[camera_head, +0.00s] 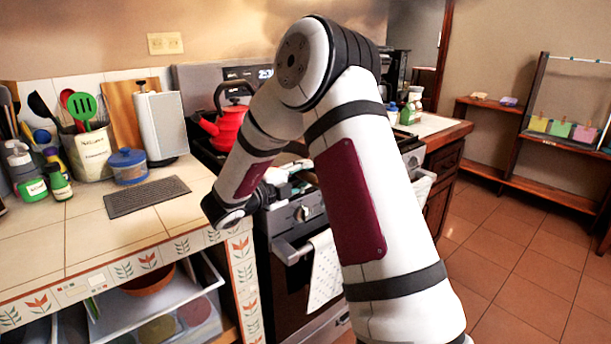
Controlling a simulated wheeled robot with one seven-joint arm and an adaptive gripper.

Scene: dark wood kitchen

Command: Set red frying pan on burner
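A red kettle (231,124) with a dark arched handle stands on the stove at the back. A red spout-like piece sticks out to its left. I cannot make out a red frying pan; my arm covers much of the stove top. The stove's front panel (304,214) with a knob shows below my arm. My arm bends down over the stove's front left. My gripper (288,184) is only partly visible beside the wrist, near the stove's front edge. Its fingers and anything in them are not clear.
The floor on the right is clear before a wooden shelf (530,185).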

